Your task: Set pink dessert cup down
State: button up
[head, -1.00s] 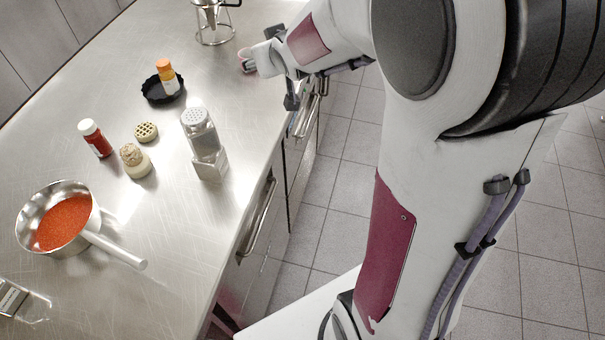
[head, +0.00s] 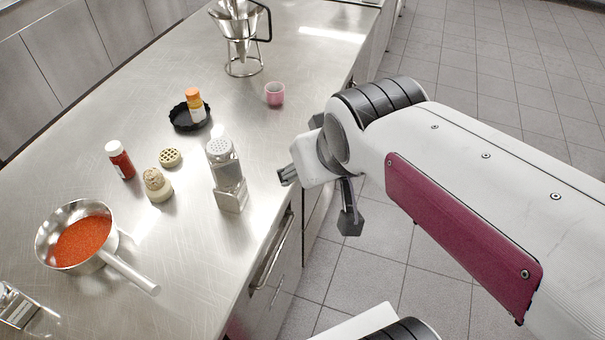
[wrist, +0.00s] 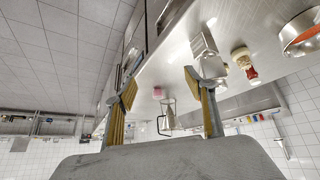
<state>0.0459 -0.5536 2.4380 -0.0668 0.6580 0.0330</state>
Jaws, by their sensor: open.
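The pink dessert cup (head: 274,94) stands upright on the steel counter (head: 330,62), right of the wire stand and near the counter's right side. It also shows small in the wrist view (wrist: 158,92), between my fingers but well beyond them. My gripper (head: 287,176) is apart from the cup, nearer the camera, by the counter's edge. In the wrist view my gripper (wrist: 166,92) has its two fingers spread wide with nothing between them.
A glass shaker in a metal holder (head: 229,185) stands close left of my gripper. A black dish (head: 181,122) with an orange-capped bottle (head: 195,101), a red bottle (head: 122,163) and a saucepan (head: 52,240) are farther left. A funnel on a wire stand (head: 238,50) is behind. Counter around the cup is clear.

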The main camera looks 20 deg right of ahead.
jog(key=s+a+f+g, duration=0.1)
jog(key=s+a, duration=0.1)
jog(key=s, duration=0.6)
jog(key=shift+s+a+y, duration=0.2)
jog(key=shift+a+y, duration=0.05)
jog(key=shift+y, duration=0.15)
dwell(0.7)
